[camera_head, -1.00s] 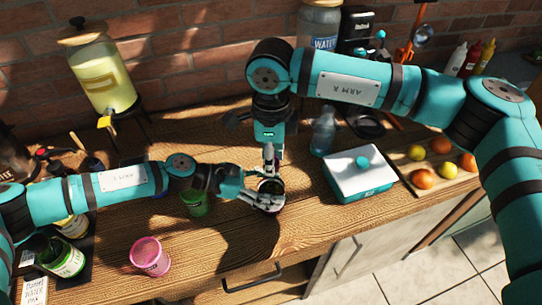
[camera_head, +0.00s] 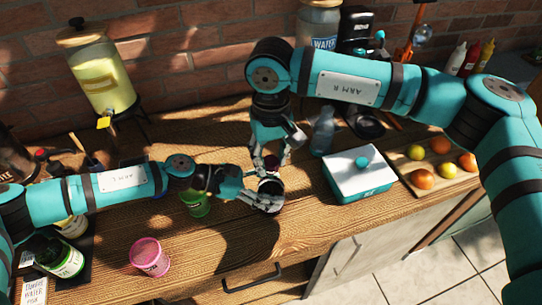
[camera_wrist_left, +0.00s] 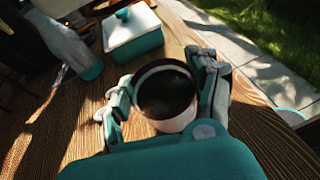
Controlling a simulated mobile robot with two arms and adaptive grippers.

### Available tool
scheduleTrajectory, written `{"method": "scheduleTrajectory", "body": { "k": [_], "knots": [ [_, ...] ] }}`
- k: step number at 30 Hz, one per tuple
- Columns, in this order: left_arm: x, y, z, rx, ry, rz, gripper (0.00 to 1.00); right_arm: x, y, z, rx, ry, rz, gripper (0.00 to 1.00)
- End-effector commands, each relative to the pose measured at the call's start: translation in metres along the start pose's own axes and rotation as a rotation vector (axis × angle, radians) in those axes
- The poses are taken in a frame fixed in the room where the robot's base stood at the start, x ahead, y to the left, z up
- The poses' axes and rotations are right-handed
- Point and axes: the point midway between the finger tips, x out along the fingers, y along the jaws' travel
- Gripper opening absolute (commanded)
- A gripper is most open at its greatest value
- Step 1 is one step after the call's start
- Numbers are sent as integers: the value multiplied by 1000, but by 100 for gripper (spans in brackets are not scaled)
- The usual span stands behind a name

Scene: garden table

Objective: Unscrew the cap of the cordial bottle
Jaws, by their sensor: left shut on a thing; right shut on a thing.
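My left gripper (camera_head: 268,200) is shut around the cordial bottle (camera_head: 269,187) near the front middle of the table. In the left wrist view the bottle (camera_wrist_left: 167,92) is seen from above, with a pale rim around a dark round middle, between the two fingers (camera_wrist_left: 165,100). My right gripper (camera_head: 271,153) points down just above the bottle and is shut on a small dark red cap (camera_head: 271,163). The cap looks apart from the bottle, but the gap is small in the head view. The right gripper does not show in the left wrist view.
A teal and white box (camera_head: 360,173) and a clear bottle (camera_head: 323,132) stand right of the grippers. A green cup (camera_head: 196,204) is below my left arm, and a pink cup (camera_head: 149,257) is in front. A fruit board (camera_head: 452,156) is at right. A drink dispenser (camera_head: 98,75) stands behind.

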Motion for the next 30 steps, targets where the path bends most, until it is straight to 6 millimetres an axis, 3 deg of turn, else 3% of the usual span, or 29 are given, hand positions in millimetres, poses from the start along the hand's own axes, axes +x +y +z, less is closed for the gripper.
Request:
{"method": "scheduleTrajectory", "body": {
  "k": [19, 30],
  "knots": [
    [1, -2, -3, -3, 3, -4, 0, -1, 0, 0, 3, 1, 0, 0],
    [1, -2, -3, -4, 3, -4, 0, -13, 0, -1, 4, 2, 0, 0]
  ]
}}
